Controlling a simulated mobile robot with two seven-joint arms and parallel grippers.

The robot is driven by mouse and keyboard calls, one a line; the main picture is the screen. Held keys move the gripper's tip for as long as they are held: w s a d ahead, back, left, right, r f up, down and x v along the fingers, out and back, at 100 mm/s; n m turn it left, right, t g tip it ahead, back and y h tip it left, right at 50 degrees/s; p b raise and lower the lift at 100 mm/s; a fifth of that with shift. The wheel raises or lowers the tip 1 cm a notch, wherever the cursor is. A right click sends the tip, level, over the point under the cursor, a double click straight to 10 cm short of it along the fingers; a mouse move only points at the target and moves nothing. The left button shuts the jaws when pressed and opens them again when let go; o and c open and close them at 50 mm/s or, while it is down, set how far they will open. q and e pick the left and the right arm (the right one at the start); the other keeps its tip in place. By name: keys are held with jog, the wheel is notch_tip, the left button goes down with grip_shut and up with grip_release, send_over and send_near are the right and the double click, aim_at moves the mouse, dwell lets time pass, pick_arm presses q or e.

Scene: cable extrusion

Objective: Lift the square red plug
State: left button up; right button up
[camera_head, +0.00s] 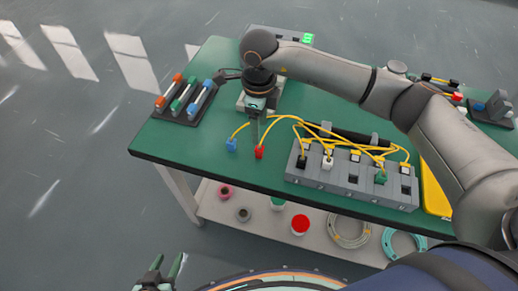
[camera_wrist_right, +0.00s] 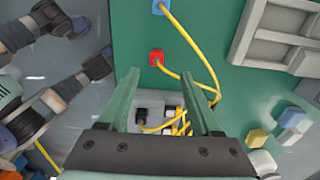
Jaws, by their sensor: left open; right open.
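The square red plug (camera_head: 259,153) lies on the green table near its front edge, with a yellow cable running from it. In the right wrist view the red plug (camera_wrist_right: 156,57) shows just beyond the fingertips, near the middle of the gap. My right gripper (camera_wrist_right: 160,75) is open and empty, its two green fingers apart. In the head view my right gripper (camera_head: 259,116) hangs over the table behind the plug, its fingers partly hidden. My left gripper (camera_head: 167,264) is open and empty, off the table at the bottom left.
A blue plug (camera_head: 231,145) with its own yellow cable lies left of the red plug. A grey socket block (camera_head: 345,182) with several yellow cables stands to the right. A rack (camera_head: 183,101) of coloured tubes stands at the left. Spools and coils lie on the lower shelf (camera_head: 262,222).

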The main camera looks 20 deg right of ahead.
aim_at(260, 148)
notch_tip(260, 148, down, 4)
jog(key=shift+r, duration=0.2)
jog(key=shift+s+f+p, duration=0.15)
jog(key=shift+f+p, duration=0.05)
jog(key=shift+f, duration=1.15)
jog(key=shift+s+f+p, duration=0.15)
jog(key=shift+f, duration=1.2)
jog(key=shift+c, duration=0.2)
grip_shut()
